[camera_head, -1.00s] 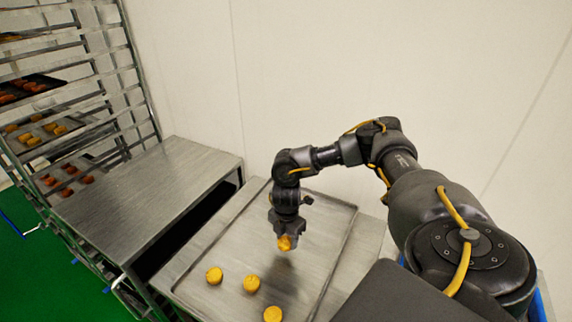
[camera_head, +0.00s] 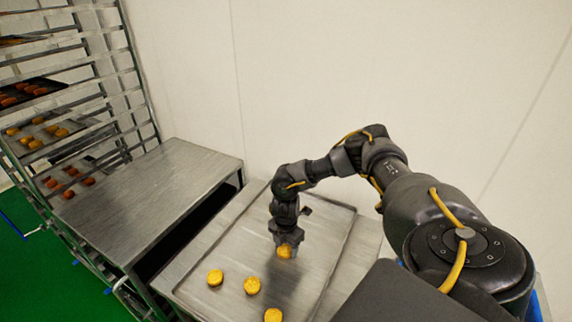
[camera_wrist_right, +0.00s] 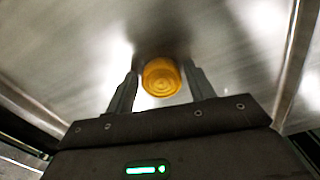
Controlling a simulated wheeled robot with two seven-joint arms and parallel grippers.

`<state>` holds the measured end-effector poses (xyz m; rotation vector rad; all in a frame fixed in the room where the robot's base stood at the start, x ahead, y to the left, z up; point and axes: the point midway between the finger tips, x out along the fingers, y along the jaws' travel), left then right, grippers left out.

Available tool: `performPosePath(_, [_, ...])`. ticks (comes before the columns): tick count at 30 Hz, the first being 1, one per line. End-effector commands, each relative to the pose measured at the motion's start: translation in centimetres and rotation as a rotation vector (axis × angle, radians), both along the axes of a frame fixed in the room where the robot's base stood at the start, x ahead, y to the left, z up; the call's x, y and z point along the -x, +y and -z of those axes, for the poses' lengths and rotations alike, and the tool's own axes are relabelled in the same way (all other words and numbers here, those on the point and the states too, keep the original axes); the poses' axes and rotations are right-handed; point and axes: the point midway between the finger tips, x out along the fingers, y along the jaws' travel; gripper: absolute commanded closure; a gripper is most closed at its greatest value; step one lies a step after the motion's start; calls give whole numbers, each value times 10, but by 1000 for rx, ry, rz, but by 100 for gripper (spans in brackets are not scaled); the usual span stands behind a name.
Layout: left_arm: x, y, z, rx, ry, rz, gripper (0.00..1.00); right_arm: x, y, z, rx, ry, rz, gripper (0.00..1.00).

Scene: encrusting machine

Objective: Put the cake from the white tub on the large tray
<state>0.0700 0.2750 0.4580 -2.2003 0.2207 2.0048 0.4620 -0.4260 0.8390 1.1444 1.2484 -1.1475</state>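The large tray (camera_head: 325,228) is a flat grey metal tray with a raised rim. Three yellow round cakes lie on its near left part: one cake (camera_head: 215,277), a second (camera_head: 252,285) and a third (camera_head: 273,315). My right gripper (camera_head: 287,246) points down, low over the middle of the tray. Another yellow cake (camera_head: 284,252) is at its fingertips and appears to rest on the tray. In the right wrist view this cake (camera_wrist_right: 161,77) sits between the two spread fingertips, with narrow gaps beside it. My left gripper and the white tub are out of view.
A bare steel table (camera_head: 150,195) stands left of the tray, with a dark gap between. A rack (camera_head: 75,100) with trays of cakes stands at the far left. A pale wall (camera_head: 350,70) closes the back. The tray's right side is free.

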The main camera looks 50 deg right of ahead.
Motion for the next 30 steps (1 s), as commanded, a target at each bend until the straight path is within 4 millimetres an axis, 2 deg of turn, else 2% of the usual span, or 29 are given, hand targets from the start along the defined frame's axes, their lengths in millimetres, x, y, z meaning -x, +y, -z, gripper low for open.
performPosePath(3, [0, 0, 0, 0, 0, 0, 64, 0, 0, 0, 0, 0, 0, 34])
performPosePath(10, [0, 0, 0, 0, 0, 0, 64, 0, 0, -1, 0, 0, 0, 34])
performPosePath(14, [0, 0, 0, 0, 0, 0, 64, 0, 0, -8, -1, -1, 1, 34])
performPosePath(30, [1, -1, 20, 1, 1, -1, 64, -1, 0, -107, -1, -4, 0, 34])
